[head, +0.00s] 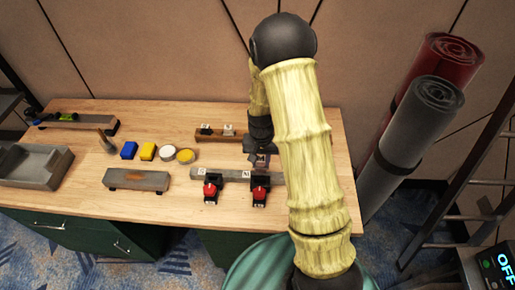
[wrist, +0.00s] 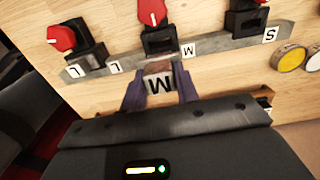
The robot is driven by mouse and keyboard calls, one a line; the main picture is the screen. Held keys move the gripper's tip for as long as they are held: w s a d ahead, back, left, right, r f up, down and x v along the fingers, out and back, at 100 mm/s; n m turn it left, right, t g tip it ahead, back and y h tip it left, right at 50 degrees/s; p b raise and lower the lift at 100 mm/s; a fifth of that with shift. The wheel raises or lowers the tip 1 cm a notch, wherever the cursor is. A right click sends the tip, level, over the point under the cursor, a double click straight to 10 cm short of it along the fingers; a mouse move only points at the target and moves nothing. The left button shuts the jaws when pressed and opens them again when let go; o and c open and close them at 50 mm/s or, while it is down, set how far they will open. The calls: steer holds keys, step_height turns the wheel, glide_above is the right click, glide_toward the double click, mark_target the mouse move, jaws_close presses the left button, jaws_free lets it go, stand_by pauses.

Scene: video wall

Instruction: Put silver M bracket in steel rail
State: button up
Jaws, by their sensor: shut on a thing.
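My gripper (wrist: 160,88) is shut on a small bracket (wrist: 159,83) with a white label reading M. Its fingers stand on either side of it, and its lower part is hidden by the gripper body. In the head view my gripper (head: 262,158) is behind the rail, partly covered by my arm. The steel rail (wrist: 222,43) crosses the wrist view just beyond the bracket, with L, M and S labels. In the head view the rail (head: 232,174) lies near the table's right front. I cannot tell whether the bracket touches the rail.
Black clamps with red knobs (head: 210,190) sit along the rail. Behind it is a rack with small labelled blocks (head: 228,130).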

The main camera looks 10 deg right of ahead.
mark_target(260, 166)
steer(key=shift+w, duration=0.15)
steer(key=shift+r, duration=0.1)
steer(key=shift+f+b, duration=1.85)
steer(key=shift+f, duration=0.6)
steer(key=shift+f+b, duration=1.7)
steer(key=shift+f, duration=1)
stand_by(0.3)
steer(key=o, duration=1.2)
steer(key=shift+o, duration=0.5)
